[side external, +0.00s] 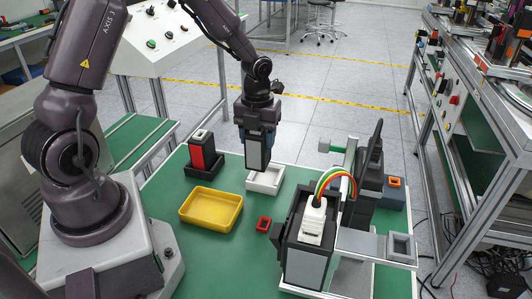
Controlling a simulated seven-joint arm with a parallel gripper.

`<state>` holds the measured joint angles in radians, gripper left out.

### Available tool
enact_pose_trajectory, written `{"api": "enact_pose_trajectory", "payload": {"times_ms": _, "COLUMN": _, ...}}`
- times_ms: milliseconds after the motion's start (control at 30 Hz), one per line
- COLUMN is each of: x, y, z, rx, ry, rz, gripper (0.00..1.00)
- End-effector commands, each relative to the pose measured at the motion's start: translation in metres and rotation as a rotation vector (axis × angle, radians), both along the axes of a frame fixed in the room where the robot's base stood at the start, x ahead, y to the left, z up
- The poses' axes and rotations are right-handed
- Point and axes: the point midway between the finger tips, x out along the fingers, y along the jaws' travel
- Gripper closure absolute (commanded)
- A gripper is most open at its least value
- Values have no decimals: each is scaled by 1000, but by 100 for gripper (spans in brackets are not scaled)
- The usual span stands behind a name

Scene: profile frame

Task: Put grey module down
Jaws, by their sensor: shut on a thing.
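My gripper (257,138) points straight down at the back middle of the green table, shut on the grey module (256,155). The grey module is an upright light-grey block with a dark edge, between the blue-tipped fingers. A white open holder (277,188) sits on the table directly below it. The module's lower end overlaps the holder's back part in this view. I cannot tell whether it is touching the holder or still above it.
A red module (202,157) stands in a black holder to the left. A yellow tray (211,223) and a small red frame (263,225) lie in front. A dark fixture (305,262) with a white plug and coloured cables rises at the right front.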

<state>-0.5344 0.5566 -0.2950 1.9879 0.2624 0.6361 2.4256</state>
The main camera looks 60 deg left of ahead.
Motion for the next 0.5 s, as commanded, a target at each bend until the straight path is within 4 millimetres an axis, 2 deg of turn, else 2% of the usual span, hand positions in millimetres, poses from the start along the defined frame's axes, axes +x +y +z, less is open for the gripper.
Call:
{"api": "enact_pose_trajectory", "payload": {"times_ms": 100, "x": 14, "y": 4, "z": -17, "rx": 0, "ry": -1, "rz": 0, "gripper": 76}}
{"api": "enact_pose_trajectory", "payload": {"times_ms": 333, "x": 26, "y": 8, "z": -33, "rx": 1, "ry": -1, "rz": 0, "gripper": 76}}
{"api": "enact_pose_trajectory", "payload": {"times_ms": 500, "x": 25, "y": 7, "z": -57, "rx": 0, "ry": 0, "rz": 0, "gripper": 76}}
